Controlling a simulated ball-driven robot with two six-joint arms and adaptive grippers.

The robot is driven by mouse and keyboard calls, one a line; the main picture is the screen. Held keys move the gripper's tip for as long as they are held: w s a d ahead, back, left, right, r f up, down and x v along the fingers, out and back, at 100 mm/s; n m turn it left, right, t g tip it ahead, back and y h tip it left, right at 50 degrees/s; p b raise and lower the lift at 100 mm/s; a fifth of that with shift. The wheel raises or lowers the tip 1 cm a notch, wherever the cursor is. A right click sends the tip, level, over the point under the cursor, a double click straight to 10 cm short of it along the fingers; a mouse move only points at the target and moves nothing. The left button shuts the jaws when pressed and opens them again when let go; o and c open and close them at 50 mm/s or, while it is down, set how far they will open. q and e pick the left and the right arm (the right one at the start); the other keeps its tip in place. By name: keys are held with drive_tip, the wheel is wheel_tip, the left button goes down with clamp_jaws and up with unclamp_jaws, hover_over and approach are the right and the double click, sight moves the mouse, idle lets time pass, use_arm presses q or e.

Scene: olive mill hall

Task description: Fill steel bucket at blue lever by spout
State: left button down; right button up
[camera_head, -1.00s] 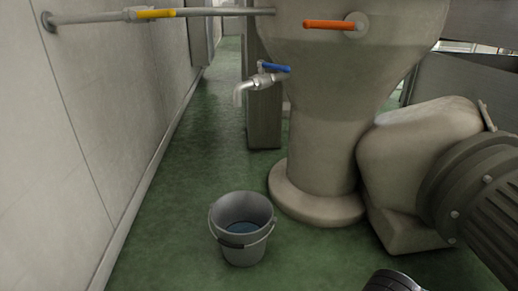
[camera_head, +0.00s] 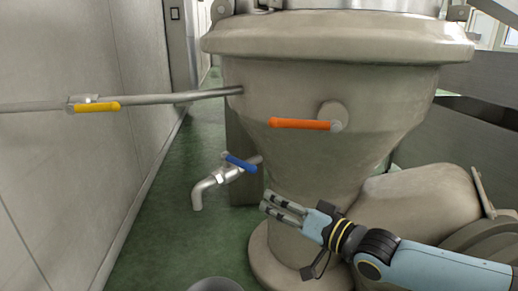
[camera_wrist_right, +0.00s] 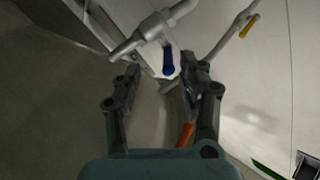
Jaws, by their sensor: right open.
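The blue lever (camera_head: 240,163) sits on top of the metal spout (camera_head: 205,188), angled down to the right. No stream shows at its mouth. The steel bucket (camera_head: 215,285) shows only as a grey rim at the bottom edge, on the floor below the spout; its inside is hidden. My right gripper (camera_head: 268,203) is open and empty, below and right of the lever, pointing left. In the right wrist view the blue lever (camera_wrist_right: 168,62) appears between the open fingertips (camera_wrist_right: 162,74), beyond them; I see no contact. My left gripper is not in view.
An orange lever (camera_head: 300,124) is on the large beige vessel (camera_head: 400,115) above my right gripper. A yellow lever (camera_head: 97,107) is on the pipe at the left. The green floor (camera_head: 150,240) left of the spout is clear.

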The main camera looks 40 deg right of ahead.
drive_tip(key=p, duration=0.1)
approach(245, 163)
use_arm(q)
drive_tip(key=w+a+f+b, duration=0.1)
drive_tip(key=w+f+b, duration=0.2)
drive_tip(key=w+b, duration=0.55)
use_arm(e)
drive_tip(key=shift+n, duration=0.3)
drive_tip(key=w, duration=0.2)
drive_tip(key=w+f, duration=0.1)
drive_tip(key=w, duration=0.2)
drive_tip(key=w+a+f, duration=0.1)
drive_tip(key=w, duration=0.1)
drive_tip(key=shift+w, duration=0.3)
drive_tip(key=w+b, duration=0.2)
drive_tip(key=shift+w+a+r+b, duration=0.15)
drive_tip(key=shift+w+r+b, duration=0.05)
drive_tip(key=shift+r+b, duration=0.15)
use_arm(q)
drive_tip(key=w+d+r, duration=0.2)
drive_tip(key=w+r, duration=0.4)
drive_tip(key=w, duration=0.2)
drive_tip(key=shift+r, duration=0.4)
use_arm(e)
drive_tip(key=shift+w, duration=0.15)
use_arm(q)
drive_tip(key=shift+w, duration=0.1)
use_arm(e)
drive_tip(key=shift+c, duration=0.3)
clamp_jaws()
